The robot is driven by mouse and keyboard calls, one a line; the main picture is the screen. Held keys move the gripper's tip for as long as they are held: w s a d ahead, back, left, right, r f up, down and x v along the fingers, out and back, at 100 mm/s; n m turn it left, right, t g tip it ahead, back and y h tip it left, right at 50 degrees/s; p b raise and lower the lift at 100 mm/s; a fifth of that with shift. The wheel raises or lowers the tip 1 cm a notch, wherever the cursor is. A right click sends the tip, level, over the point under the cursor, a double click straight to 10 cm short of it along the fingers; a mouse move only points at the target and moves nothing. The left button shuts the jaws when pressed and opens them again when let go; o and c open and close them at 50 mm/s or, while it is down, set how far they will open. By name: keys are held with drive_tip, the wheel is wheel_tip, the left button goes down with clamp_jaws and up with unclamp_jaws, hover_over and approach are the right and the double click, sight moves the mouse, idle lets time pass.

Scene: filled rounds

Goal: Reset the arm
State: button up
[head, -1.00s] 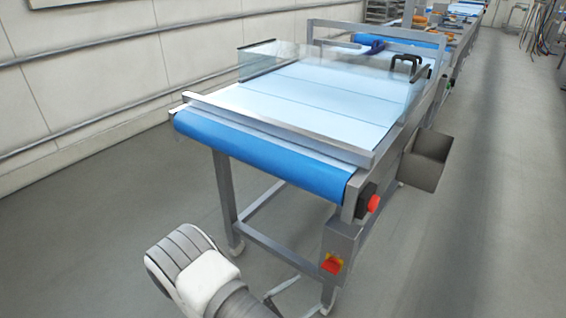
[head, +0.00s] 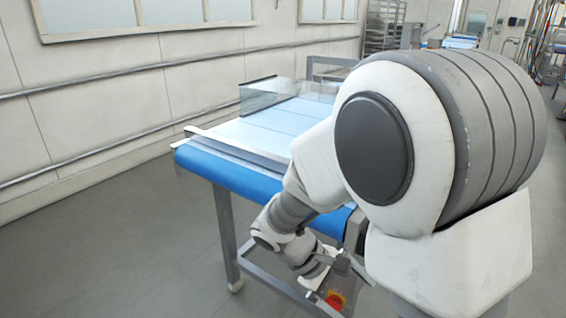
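My arm fills the right half of the head view, with a large white and grey joint close to the camera. The arm folds down to the left, and its wrist hangs in front of the near end of the conveyor. My gripper (head: 343,272) is small and low in the picture, near the red button on the conveyor frame. I cannot make out its fingers clearly, nor whether it is open or shut. I see no object in it.
A conveyor with a blue belt (head: 222,172) stands ahead, with a clear guard (head: 262,95) over it. A red and yellow stop button (head: 335,299) is on its frame. My arm hides its right side. The floor at left is clear.

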drive_tip(key=s+r+m+t+y, duration=0.6)
drive_tip(key=s+r+m+y, duration=0.3)
drive_tip(key=r, duration=0.5)
wheel_tip(320, 180, up, 20)
drive_tip(key=p, duration=1.9)
drive_tip(key=shift+s+d+n+h, duration=0.25)
drive_tip(key=shift+s+n+h, duration=0.05)
drive_tip(key=shift+s, duration=0.1)
